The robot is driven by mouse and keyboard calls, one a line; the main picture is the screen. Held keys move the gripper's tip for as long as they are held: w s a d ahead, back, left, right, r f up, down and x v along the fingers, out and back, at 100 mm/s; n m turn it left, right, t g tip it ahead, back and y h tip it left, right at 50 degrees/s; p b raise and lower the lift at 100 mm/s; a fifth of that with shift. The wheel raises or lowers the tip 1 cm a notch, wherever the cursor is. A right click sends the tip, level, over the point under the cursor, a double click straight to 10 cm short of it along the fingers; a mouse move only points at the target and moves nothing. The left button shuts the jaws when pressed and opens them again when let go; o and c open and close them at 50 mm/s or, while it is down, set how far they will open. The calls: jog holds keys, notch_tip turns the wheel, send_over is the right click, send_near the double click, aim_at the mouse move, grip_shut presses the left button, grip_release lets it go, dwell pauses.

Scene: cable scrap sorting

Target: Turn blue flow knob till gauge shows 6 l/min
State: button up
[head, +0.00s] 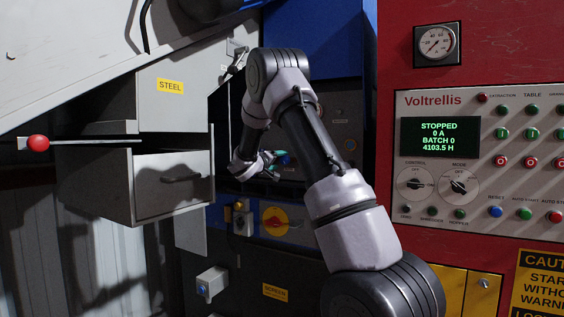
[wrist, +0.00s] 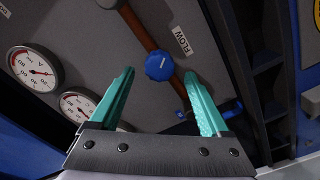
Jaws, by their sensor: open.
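The blue flow knob (wrist: 159,66) shows in the wrist view on a brown pipe, beside a white label reading FLOW (wrist: 182,40). My gripper (wrist: 160,85) is open, its teal fingers spread wide to the left and right of the knob. I cannot tell how far the fingers are from the knob. In the head view my gripper (head: 268,166) reaches toward the dark panel at the back. Two round white gauges, an upper one (wrist: 34,70) and a lower one (wrist: 77,104), sit left of the fingers. Their readings are too small to make out, and I cannot tell which shows flow.
A red Voltrellis control panel (head: 470,150) stands at the right, its display reading STOPPED. A grey drawer (head: 172,188) under the STEEL label and a red-tipped lever (head: 38,143) are at the left. A blue handle (wrist: 228,110) lies near the right finger.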

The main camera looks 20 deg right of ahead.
jog(key=v, duration=0.7)
jog(key=shift+s+a, duration=0.1)
jog(key=shift+a, duration=0.05)
jog(key=s+d+m+g+y, duration=0.2)
jog(key=s+g+y, duration=0.15)
jog(key=s, duration=0.85)
jog(key=s+d+m+g+y, duration=0.2)
jog(key=s+g, duration=0.2)
jog(key=s, duration=0.8)
jog(key=s+a+t+y, duration=0.3)
jog(key=s+a+y, duration=0.7)
jog(key=s+a, duration=0.6)
jog(key=shift+s+r+t+y, duration=0.3)
jog(key=shift+s+t+y, duration=0.05)
jog(key=shift+s, duration=0.7)
jog(key=shift+a, duration=0.1)
